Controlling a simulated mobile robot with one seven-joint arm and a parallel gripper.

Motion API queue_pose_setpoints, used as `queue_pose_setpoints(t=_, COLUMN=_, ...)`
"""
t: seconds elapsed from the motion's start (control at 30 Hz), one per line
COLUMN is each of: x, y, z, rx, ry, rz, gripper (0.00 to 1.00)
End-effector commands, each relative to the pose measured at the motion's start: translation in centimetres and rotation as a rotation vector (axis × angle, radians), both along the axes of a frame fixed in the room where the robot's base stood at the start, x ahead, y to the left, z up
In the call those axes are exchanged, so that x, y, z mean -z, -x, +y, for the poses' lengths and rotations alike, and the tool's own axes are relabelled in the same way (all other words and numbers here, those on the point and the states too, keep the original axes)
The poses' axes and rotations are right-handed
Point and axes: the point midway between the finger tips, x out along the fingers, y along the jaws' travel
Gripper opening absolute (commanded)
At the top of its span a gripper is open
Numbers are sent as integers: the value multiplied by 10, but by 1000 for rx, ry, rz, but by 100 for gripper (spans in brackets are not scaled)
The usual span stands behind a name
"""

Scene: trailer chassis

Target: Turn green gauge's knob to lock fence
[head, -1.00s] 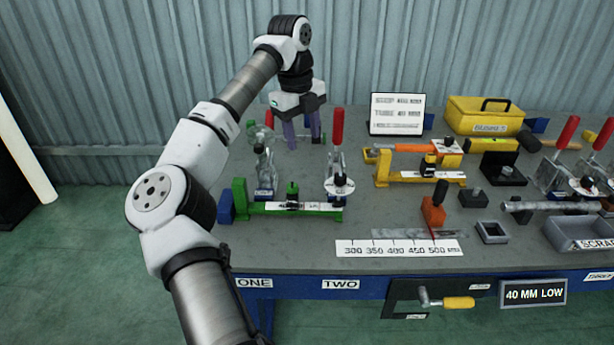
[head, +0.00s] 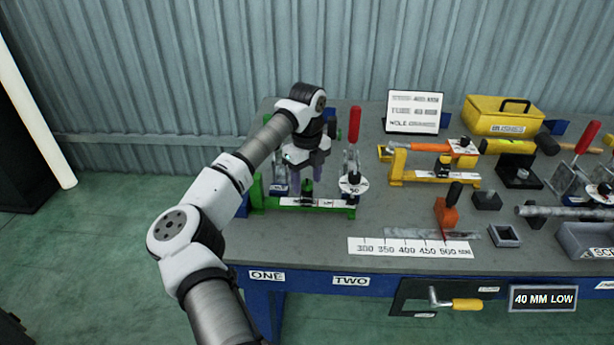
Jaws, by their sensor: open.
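The green gauge (head: 268,203) lies along the left part of the bench, with a white scale strip on its bar. Its knob (head: 307,190) stands upright on the sliding fence, dark on top and green below. My gripper (head: 309,180) points down just above and behind the knob, its purple fingers open. The fingers partly overlap the gauge's rear side, and I cannot tell whether they touch the knob. The fence itself is small and partly hidden beneath the knob.
A red-handled toggle clamp (head: 354,125) stands close to the right of my gripper. A yellow gauge (head: 398,165) lies farther right. An orange-red block with a black knob (head: 447,212) stands by the ruler strip (head: 410,248). Bench in front of the green gauge is clear.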

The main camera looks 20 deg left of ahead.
Motion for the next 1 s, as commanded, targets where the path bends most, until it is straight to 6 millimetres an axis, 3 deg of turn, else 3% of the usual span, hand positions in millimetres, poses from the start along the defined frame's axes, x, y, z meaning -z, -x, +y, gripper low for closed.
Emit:
queue_pose_setpoints(t=0.33, x=4, y=0, z=0, rx=0, ry=-1, rz=0, gripper=49)
queue_pose_setpoints(t=0.67, x=3, y=0, z=0, rx=0, ry=0, rz=0, gripper=6)
queue_pose_setpoints(t=1.0, x=4, y=0, z=1, rx=49, ry=-1, rz=0, gripper=5)
